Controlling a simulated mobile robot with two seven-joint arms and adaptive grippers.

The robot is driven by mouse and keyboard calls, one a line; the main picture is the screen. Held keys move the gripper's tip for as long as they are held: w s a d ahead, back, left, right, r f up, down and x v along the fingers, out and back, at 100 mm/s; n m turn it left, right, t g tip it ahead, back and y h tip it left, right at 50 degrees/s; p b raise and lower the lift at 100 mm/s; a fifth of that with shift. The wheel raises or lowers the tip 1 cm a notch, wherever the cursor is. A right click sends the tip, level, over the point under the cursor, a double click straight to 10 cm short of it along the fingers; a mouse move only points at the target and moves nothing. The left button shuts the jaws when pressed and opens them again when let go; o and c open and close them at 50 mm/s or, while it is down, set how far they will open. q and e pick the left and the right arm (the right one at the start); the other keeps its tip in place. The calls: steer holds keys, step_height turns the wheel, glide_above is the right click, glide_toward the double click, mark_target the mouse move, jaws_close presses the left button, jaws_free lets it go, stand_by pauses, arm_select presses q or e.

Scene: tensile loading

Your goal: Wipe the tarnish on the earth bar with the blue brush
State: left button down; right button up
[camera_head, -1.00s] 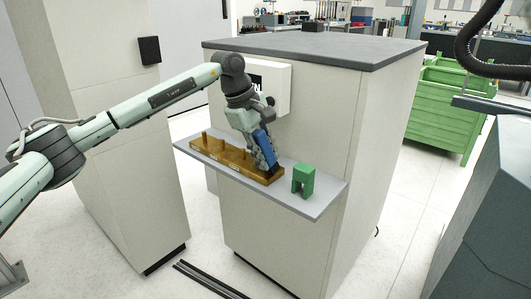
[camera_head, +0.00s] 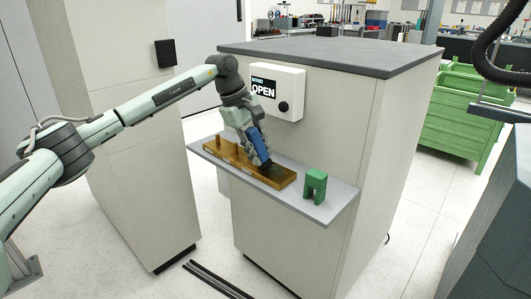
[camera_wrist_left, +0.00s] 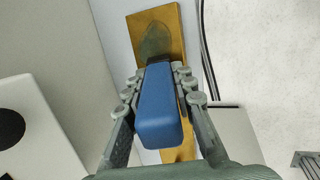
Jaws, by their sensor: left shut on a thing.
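The earth bar (camera_head: 222,153) is a long brass-coloured bar with upright posts, lying on a grey shelf. A dark grey-green tarnish patch (camera_wrist_left: 156,42) shows near its end in the left wrist view; in the head view the tarnish (camera_head: 277,171) is a dark area near the bar's right end. My left gripper (camera_head: 260,158) is shut on the blue brush (camera_head: 257,143) and holds it tilted over the bar, just left of the dark area. The blue brush (camera_wrist_left: 158,112) hides its own lower end in the wrist view, so contact with the bar cannot be told.
A green arch-shaped block (camera_head: 315,186) stands on the shelf (camera_head: 336,203) right of the bar. A white box (camera_head: 290,82) with a dark knob and a display reading "BOND OPEN" is on the cabinet behind my gripper. The shelf front is clear.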

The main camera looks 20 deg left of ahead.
arm_select(q)
steer(key=shift+w+a, duration=0.1)
steer(key=shift+a, duration=0.25)
steer(key=shift+s+d, duration=0.4)
steer(key=shift+d, duration=0.7)
steer(key=shift+s+d, duration=0.4)
steer(key=shift+d, duration=0.75)
steer(key=shift+s+d, duration=0.4)
steer(key=shift+d, duration=0.7)
steer(key=shift+r+p, duration=2)
steer(key=shift+r, duration=1)
